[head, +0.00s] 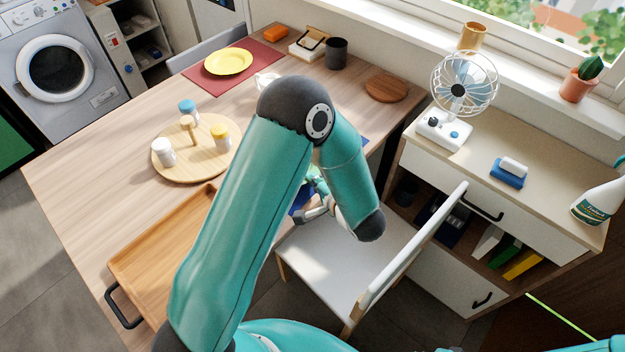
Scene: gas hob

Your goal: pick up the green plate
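I cannot make out a green plate for certain in the head view. My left arm crosses the middle of the picture and hides part of the table. A small patch of blue mat (301,199) shows beside the arm at the table's right edge. Small green-teal shapes there could be my wrist or a plate; I cannot tell. My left gripper (318,213) is partly hidden behind the arm, with a grey finger showing near that edge. Whether it is open or shut does not show. My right gripper is out of view.
A yellow plate (228,62) lies on a red mat (262,77). A round board (190,172) holds several jars. A wooden tray (150,262) is at the near left, a mug (336,53) and round coaster (386,89) at the back. A white chair (330,262) stands right of the table.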

